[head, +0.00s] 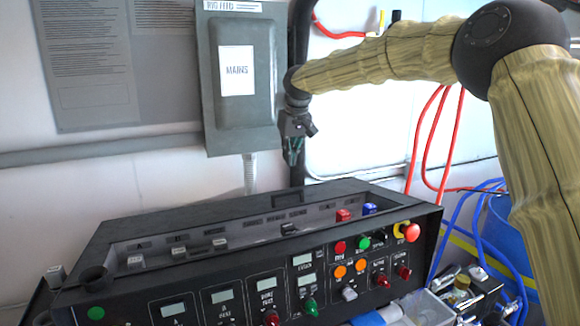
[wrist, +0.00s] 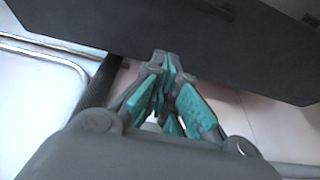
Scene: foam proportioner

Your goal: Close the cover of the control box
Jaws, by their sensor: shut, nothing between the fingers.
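The black control console (head: 205,295) stands across the lower part of the head view, with switches in its recessed top and buttons on its front. My gripper (head: 292,160) points down, shut and empty, above the console's back edge and right of the grey box. In the wrist view its teal-padded fingers (wrist: 167,80) converge near a dark panel (wrist: 110,25), whose identity is unclear.
Red hoses (head: 427,140) and blue hoses (head: 462,215) hang at the right. A clear bin (head: 428,308) and small items lie at the lower right. A conduit (head: 250,172) runs below the grey box. Free air lies above the console.

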